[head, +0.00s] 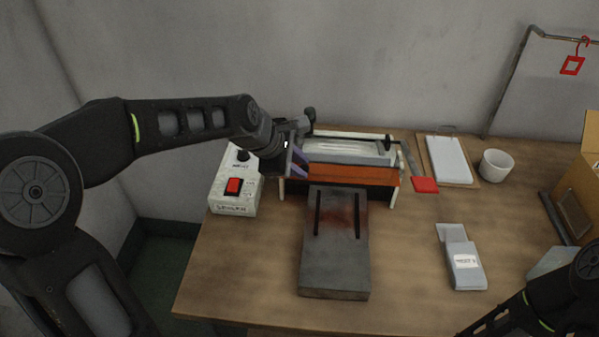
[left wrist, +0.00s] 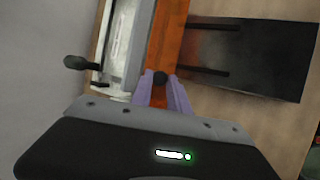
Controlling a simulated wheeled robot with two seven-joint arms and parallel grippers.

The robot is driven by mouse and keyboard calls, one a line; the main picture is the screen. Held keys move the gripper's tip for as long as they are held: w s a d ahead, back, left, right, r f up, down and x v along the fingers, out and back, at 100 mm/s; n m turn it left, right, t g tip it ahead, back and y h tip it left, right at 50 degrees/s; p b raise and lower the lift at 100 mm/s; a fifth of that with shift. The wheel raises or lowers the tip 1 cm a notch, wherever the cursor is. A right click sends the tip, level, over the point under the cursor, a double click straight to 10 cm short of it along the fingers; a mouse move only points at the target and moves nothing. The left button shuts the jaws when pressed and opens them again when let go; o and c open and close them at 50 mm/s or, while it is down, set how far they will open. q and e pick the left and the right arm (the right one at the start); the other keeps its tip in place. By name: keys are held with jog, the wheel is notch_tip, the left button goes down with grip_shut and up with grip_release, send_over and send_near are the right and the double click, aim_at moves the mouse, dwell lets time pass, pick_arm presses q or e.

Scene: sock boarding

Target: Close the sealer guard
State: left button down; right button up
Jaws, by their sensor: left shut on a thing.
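The sealer (head: 346,135) stands at the back of the table, with a pale top and a black lever knob (head: 308,113) at its left end. Its orange guard (head: 352,174) spans the front side. The guard also shows in the left wrist view (left wrist: 168,42), with a small black knob (left wrist: 160,77) at its near end. My left gripper (head: 299,160) is at the guard's left end. Its purple fingers (left wrist: 164,92) are shut on that black knob. The fingers partly hide the guard's left end in the head view. My right gripper is out of view; only part of my right arm shows.
A grey plate (head: 335,270) with two dark slots lies in front of the sealer. A control box (head: 236,205) with a red switch stands left. A red tag (head: 425,185), clipboard (head: 447,160), white cup (head: 496,165) and labelled grey packet (head: 463,265) are at right.

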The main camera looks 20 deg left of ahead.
pick_arm(q)
jog(key=shift+s+f+t+b, duration=0.3)
jog(key=shift+f+t+b, duration=0.2)
jog(key=shift+t+b, duration=0.3)
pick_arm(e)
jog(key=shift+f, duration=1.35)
pick_arm(q)
jog(key=c, duration=1.3)
grip_release()
jog(key=shift+r, duration=0.1)
jog(key=shift+v, duration=3.8)
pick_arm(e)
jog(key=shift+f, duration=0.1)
pick_arm(q)
jog(key=shift+o, duration=0.2)
jog(key=shift+r, duration=0.1)
